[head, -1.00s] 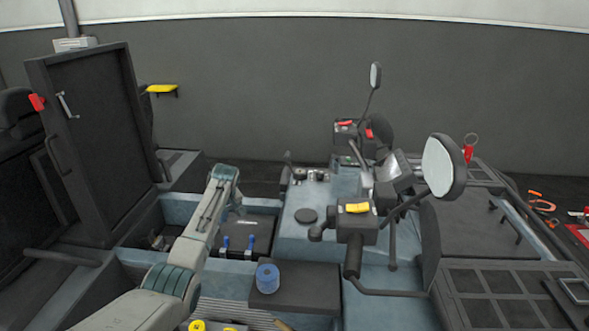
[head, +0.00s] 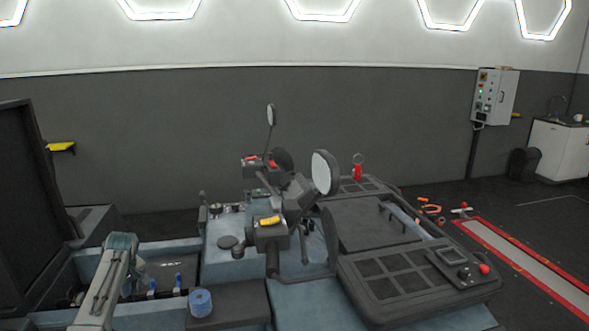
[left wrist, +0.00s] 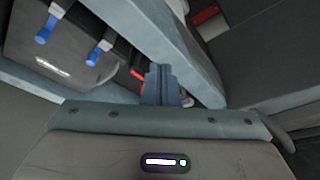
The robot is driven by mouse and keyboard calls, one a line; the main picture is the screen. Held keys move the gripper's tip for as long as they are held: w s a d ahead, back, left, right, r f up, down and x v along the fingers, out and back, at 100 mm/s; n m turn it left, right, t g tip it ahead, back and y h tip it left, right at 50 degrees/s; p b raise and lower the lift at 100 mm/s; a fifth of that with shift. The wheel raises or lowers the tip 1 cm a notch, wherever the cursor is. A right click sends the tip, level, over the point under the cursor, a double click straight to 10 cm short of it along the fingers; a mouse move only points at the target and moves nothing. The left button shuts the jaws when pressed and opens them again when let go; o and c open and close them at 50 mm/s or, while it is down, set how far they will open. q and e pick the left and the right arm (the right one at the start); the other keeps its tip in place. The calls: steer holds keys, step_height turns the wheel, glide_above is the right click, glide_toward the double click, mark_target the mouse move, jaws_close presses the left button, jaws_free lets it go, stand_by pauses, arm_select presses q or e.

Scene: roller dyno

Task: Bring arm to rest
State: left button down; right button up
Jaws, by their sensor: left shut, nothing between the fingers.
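My left arm (head: 103,285) comes up from the lower left in the head view, over the left part of a blue-grey open bay. Its bent top end is by the bay; the fingertips are hard to make out there. In the left wrist view my left gripper (left wrist: 161,84) is shut and empty, its fingers together near a blue-grey beam (left wrist: 165,42). A dark box with two blue handles (left wrist: 99,52) lies to the left of the fingers. My right gripper is in neither view.
A dark upright panel (head: 25,200) stands at the left. Handlebars with a round mirror (head: 325,172) rise in the middle. A blue roll (head: 201,302) sits on a dark block. A control box with a red button (head: 485,269) is at the right. Open floor lies beyond.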

arm_select(q)
steer(key=s+d+f+m, duration=0.3)
steer(key=s+d+f, duration=0.35)
steer(key=s, duration=0.35)
steer(key=s+d+f+m, duration=0.4)
steer(key=s+d+f, duration=0.2)
steer(key=s+f, duration=0.3)
steer(key=s+d+r+m+t+h, duration=0.1)
steer(key=s+d+r+m, duration=0.15)
steer(key=s, duration=0.75)
steer(key=s+d+r+m, duration=0.15)
steer(key=s+d, duration=0.25)
steer(key=s, duration=0.7)
steer(key=s+d+r+m+t+h, duration=0.1)
steer(key=s+d+r, duration=0.25)
steer(key=s, duration=0.65)
step_height(320, 180, down, 30)
steer(key=a+g+b, duration=0.2)
steer(key=s+a+f+b, duration=0.1)
steer(key=s+f, duration=1.8)
steer(key=f, duration=0.3)
steer(key=shift+a+f+g, duration=0.3)
steer(key=shift+a+g, duration=0.05)
steer(key=shift+g, duration=0.05)
